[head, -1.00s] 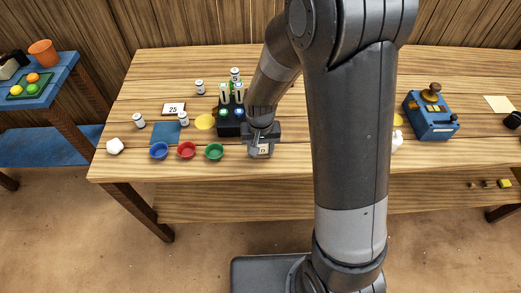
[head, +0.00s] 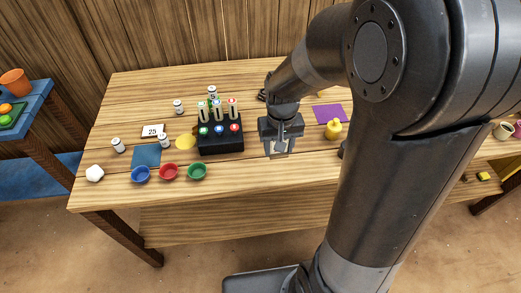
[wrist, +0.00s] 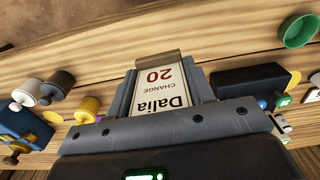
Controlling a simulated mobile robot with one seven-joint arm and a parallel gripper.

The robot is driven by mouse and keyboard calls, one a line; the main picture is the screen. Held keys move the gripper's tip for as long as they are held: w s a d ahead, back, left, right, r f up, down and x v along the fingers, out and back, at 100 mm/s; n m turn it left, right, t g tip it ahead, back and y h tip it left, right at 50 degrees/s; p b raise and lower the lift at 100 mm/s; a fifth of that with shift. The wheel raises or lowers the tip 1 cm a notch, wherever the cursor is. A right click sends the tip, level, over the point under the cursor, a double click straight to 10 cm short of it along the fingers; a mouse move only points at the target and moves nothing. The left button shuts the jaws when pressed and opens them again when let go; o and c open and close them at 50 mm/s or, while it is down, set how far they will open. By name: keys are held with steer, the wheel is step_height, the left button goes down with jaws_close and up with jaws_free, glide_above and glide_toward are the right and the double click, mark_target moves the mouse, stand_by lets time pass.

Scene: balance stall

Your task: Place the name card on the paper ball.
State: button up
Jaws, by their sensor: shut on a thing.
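The name card (wrist: 160,92), white with a brown edge and reading "Dalia", "CHANGE" and "20", is held between the fingers of my gripper (wrist: 160,72). In the head view my gripper (head: 280,149) points down over the table, right of the black rack, with a pale bit of the card (head: 281,146) showing between its fingers. The paper ball (head: 95,173), a white crumpled lump, sits at the table's front left corner, well left of my gripper. Nothing lies on it. I do not make it out in the wrist view.
Blue (head: 140,174), red (head: 168,172) and green (head: 197,172) bowls stand along the front edge, between ball and gripper. The black rack (head: 221,146) holds several tubes. A "25" card (head: 153,131), blue mat (head: 146,156) and small white bottles stand behind.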

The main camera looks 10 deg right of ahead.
steer(key=shift+s+d+r, duration=0.1)
steer(key=shift+d+r, duration=0.3)
steer(key=shift+d, duration=0.15)
steer(key=w+a+r+n, duration=0.2)
steer(key=w+a+n, duration=0.3)
steer(key=w+a, duration=0.45)
steer(key=n, duration=1.3)
glide_above(91, 168)
step_height(91, 168, down, 4)
steer(key=shift+d+r, duration=0.15)
steer(key=shift+f, duration=2.05)
steer(key=shift+f, duration=0.1)
steer(key=o, duration=1)
steer(key=shift+c, duration=0.2)
